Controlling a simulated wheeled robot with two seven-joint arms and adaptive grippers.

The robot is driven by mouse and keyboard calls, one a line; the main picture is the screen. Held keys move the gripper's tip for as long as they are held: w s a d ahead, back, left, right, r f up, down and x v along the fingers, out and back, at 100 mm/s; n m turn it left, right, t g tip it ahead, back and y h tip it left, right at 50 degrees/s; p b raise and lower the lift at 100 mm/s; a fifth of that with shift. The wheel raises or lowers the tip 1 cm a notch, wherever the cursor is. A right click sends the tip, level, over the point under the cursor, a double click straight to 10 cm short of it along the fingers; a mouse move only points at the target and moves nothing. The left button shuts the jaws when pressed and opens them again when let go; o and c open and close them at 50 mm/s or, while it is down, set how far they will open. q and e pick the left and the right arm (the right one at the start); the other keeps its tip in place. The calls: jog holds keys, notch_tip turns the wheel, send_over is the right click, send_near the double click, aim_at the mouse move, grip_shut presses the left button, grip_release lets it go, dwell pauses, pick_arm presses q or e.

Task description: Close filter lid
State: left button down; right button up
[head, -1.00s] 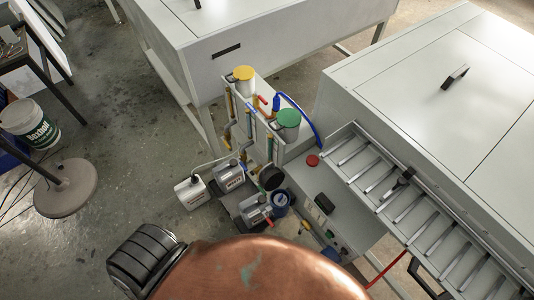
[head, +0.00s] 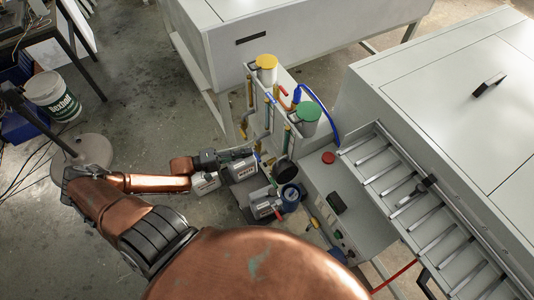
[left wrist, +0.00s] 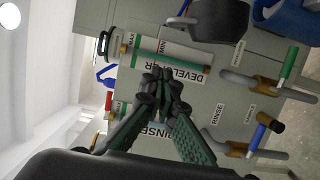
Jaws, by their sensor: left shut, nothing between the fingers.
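The black round filter lid (head: 286,171) stands raised beside the blue filter housing (head: 290,196) in the head view. In the left wrist view a black lid-like part (left wrist: 208,20) is at the top, with part of a blue body (left wrist: 290,18) to its right. My left gripper (head: 252,152) is shut and empty, to the left of the lid and apart from it. In the left wrist view its closed fingertips (left wrist: 162,76) lie in front of the panel marked DEVELOPER and RINSE. My right gripper is not in view.
Pipes and valves rise behind the lid, below a yellow cap (head: 266,62) and a green cap (head: 309,111). Pumps (head: 243,168) stand on the floor below my left gripper.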

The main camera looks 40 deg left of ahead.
aim_at(282, 166)
pick_arm(q)
jog(key=w+d, duration=0.6)
jog(key=d, duration=0.3)
jog(key=shift+w+d+b, duration=0.15)
jog(key=shift+d+b, duration=0.15)
jog(key=shift+b, duration=0.05)
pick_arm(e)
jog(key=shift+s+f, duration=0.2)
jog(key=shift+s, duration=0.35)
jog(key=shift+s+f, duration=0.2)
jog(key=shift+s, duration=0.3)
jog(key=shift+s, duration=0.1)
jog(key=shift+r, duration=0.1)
